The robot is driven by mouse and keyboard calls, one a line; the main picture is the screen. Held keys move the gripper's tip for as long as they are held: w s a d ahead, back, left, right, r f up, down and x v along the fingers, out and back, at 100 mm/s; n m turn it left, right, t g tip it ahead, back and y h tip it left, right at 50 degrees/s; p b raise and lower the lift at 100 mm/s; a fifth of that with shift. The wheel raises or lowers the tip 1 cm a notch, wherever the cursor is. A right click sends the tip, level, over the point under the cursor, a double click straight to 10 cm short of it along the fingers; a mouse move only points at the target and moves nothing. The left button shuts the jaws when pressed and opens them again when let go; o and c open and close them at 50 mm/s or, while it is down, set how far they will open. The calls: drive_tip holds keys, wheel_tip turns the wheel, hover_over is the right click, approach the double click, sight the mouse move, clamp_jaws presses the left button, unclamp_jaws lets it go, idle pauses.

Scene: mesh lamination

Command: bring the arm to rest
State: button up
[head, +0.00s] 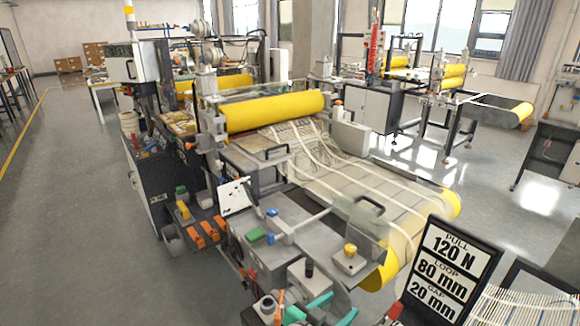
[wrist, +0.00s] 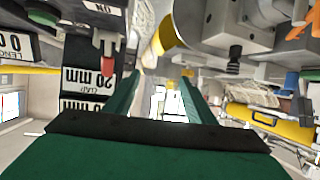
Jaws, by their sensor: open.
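My gripper (wrist: 161,88) shows in the wrist view as a dark green body with two green fingers set apart. It is open, and no object shows between the fingers. The wrist picture is upside down: the lettering on the black sign reads inverted at its left. In the head view, teal pieces show at the bottom edge, beside the front bench; I cannot tell whether they belong to my gripper.
The laminating machine with a yellow roller (head: 275,112) and mesh web (head: 340,185) fills the middle. A black sign (head: 449,262) stands at the lower right. Orange blocks (head: 203,234) and a grey box with a yellow button (head: 349,258) are nearby. Open floor (head: 75,200) lies left.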

drive_tip(key=s+a+f+n+t+y, duration=0.2)
drive_tip(key=s+a+f+n+y, duration=0.15)
drive_tip(key=s+f, duration=0.45)
drive_tip(key=s+a+f+n+t+y, duration=0.1)
drive_tip(key=s+a+f+n+y, duration=0.3)
drive_tip(key=s+f, duration=0.35)
drive_tip(key=s+a+r+t+y, duration=0.1)
drive_tip(key=s+a+r, duration=0.1)
drive_tip(key=s, duration=0.8)
drive_tip(key=s+a+r+t, duration=0.1)
drive_tip(key=s+r, duration=0.3)
drive_tip(key=s, duration=0.7)
drive_tip(key=shift+s+a+r+n+y, duration=0.25)
drive_tip(key=shift+a+n+y, duration=0.1)
drive_tip(key=shift+a, duration=0.5)
drive_tip(key=shift+w, duration=0.1)
